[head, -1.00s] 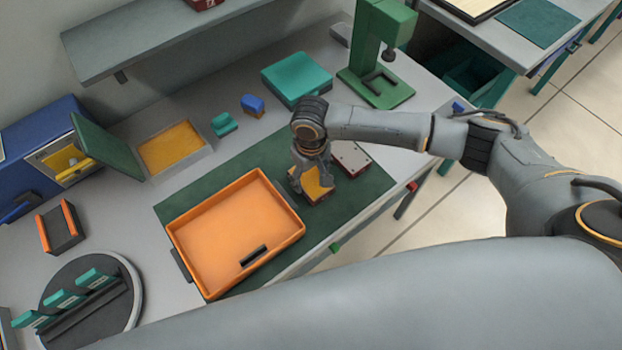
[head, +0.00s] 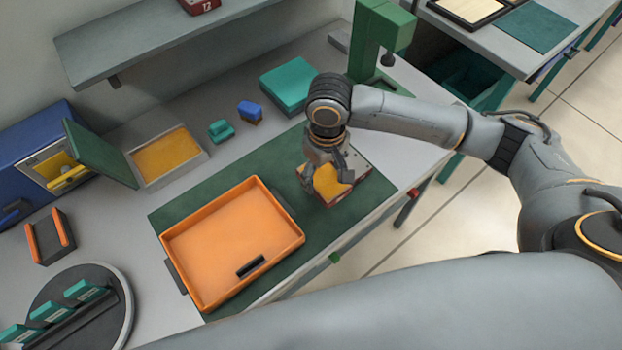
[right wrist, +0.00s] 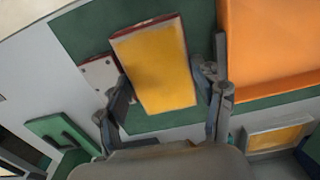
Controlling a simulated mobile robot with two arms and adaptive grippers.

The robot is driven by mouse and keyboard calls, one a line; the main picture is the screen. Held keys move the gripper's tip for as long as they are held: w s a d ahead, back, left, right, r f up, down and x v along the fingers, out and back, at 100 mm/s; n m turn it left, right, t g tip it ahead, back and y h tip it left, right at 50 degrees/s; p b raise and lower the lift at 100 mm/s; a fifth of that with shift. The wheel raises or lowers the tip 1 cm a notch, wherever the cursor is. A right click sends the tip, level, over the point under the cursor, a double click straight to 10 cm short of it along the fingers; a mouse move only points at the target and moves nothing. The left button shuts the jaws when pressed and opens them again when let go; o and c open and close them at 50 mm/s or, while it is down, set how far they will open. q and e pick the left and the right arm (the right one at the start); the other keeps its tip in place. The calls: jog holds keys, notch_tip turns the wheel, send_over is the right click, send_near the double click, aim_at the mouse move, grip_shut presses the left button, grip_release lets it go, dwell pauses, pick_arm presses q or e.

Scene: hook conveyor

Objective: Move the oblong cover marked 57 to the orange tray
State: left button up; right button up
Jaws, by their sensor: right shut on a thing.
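My right gripper (head: 327,190) is shut on an oblong cover with a yellow face (head: 335,200) and dark red edges. In the right wrist view the yellow cover (right wrist: 157,65) lies between the fingers of the right gripper (right wrist: 165,80). It appears raised above the green mat. I cannot read a number on it. The orange tray (head: 176,262) is to the left of the gripper on the mat, and it also shows in the right wrist view (right wrist: 270,45). A dark slot-like piece lies in the tray. My left gripper is out of view.
A grey plate with red sides (head: 358,163) sits beside the held cover, partly hidden. A green press (head: 385,30) and a teal box (head: 288,82) stand behind. A yellow-filled open box (head: 167,157) and a round rack (head: 80,310) are at left. Mat between cover and tray is clear.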

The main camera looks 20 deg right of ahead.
jog(key=s+d+r+p, duration=0.4)
jog(key=s+d+r, duration=0.1)
jog(key=s+r, duration=0.3)
jog(key=shift+s+d+r, duration=0.15)
jog(key=shift+d+r, duration=0.25)
jog(key=shift+r, duration=0.35)
dwell(0.7)
dwell(0.5)
